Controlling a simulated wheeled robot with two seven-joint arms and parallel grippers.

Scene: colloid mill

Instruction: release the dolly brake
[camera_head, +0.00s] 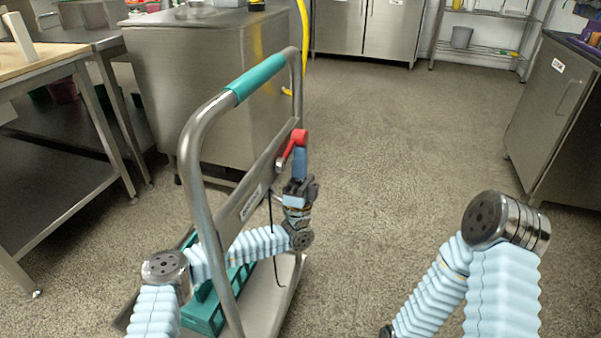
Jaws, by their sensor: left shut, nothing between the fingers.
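The dolly (203,190) is a metal push cart with a tall tubular handle and a teal grip (256,77). Its red brake lever (293,146) sits on the crossbar of the handle frame, at the right upright. My left gripper (300,152) reaches up from below with its blue fingers shut and nothing between them. Its tips are at the lower right of the red lever and overlap it in the picture; I cannot tell whether they touch. My right arm is at the lower right, and its gripper is out of the picture.
A teal crate (205,313) stands on the dolly's deck (262,300). A steel cabinet (190,80) stands behind the dolly, and a steel table (60,70) is on the left. Another cabinet (553,110) stands at the right. The floor (400,130) between is clear.

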